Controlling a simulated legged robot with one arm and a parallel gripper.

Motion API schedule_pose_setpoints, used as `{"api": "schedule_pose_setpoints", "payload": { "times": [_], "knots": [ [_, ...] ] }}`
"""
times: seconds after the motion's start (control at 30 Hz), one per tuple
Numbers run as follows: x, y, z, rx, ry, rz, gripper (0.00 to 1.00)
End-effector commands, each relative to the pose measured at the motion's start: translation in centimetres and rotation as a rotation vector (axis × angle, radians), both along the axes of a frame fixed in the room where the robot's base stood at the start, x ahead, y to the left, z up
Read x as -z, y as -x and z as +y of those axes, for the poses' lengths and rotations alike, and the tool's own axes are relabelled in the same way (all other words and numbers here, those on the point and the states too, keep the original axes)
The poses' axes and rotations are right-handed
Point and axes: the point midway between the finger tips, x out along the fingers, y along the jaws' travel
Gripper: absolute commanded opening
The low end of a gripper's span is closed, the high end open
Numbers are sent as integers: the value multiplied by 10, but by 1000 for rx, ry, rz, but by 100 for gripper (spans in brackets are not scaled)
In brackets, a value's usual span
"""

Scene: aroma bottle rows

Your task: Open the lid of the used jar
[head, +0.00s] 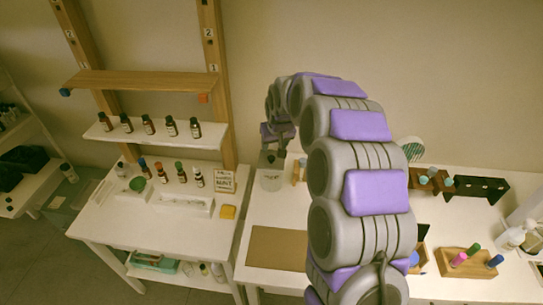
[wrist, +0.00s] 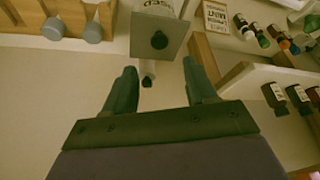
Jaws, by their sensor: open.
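The used jar (head: 270,181) is a clear jar standing on the white table, just below my gripper in the head view. In the wrist view its square, greyish lid (wrist: 172,27) with a round black knob (wrist: 159,40) lies over it, and part of a label (wrist: 158,7) shows beyond the lid. My gripper (wrist: 160,78) is open and empty. Its two fingers point toward the lid, with the knob roughly between their lines and beyond the tips. In the head view my gripper (head: 276,138) is above the jar, and the exact gap is hard to tell.
A wooden holder (wrist: 70,16) with grey-capped items is at the upper left of the wrist view. Left of the jar in the head view stand several bottles (head: 161,172) and a white shelf (head: 155,133).

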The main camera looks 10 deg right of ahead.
Motion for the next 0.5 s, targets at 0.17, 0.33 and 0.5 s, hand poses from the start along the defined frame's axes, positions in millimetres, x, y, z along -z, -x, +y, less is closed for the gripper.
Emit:
{"api": "schedule_pose_setpoints", "payload": {
  "times": [0.17,0.33,0.5],
  "knots": [
    [36,-13,2,0,0,3,56],
    [61,-24,2,0,0,2,56],
    [76,-31,3,0,0,-1,56]
  ]
}}
